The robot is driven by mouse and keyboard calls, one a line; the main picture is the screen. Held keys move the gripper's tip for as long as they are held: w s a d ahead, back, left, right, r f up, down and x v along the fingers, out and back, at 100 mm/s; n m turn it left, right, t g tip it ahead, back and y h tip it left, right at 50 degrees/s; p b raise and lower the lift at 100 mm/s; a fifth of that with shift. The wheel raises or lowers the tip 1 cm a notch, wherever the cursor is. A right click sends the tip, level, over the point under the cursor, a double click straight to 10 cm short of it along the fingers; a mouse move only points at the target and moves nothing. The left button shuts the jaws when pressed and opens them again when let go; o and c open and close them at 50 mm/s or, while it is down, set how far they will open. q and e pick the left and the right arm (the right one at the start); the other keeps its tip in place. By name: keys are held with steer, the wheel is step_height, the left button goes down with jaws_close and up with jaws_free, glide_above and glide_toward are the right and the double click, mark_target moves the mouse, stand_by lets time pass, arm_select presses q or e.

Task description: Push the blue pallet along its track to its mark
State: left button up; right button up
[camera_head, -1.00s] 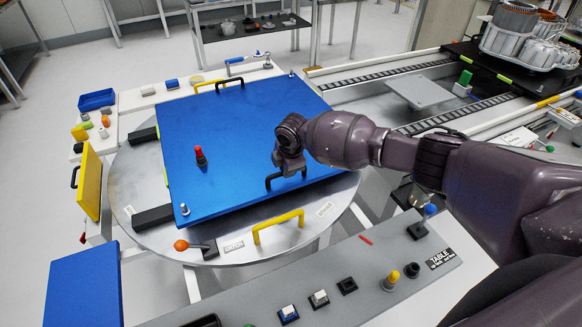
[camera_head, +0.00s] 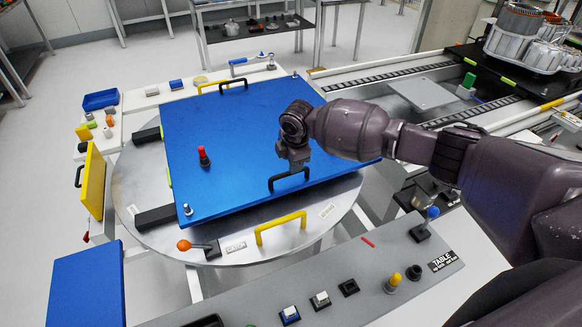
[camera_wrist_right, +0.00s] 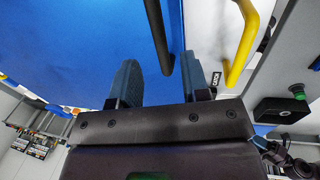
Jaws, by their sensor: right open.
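The blue pallet (camera_head: 235,130) lies flat across the round metal turntable (camera_head: 130,190). A red-topped peg (camera_head: 204,157) stands on its left part. A black handle (camera_head: 288,180) sits at its near edge, and another black handle (camera_head: 233,83) is at its far edge. My right gripper (camera_head: 294,166) is open just above the near handle. In the right wrist view my right gripper (camera_wrist_right: 163,82) shows its two fingers apart, with the black handle (camera_wrist_right: 158,38) lying between them in the picture; I cannot tell whether they touch it. My left gripper is not in view. I cannot make out the mark.
A yellow handle (camera_head: 281,226) stands at the turntable's near rim, with an orange-knobbed lever (camera_head: 196,246) beside it. A grey control panel (camera_head: 370,275) with buttons runs along the front. A yellow panel (camera_head: 93,186) stands at the left. Conveyor rails (camera_head: 385,74) run at the back right.

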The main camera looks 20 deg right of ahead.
step_height(320, 180, up, 6)
steer(key=s, duration=0.1)
steer(key=shift+s, duration=0.1)
stand_by(1.2)
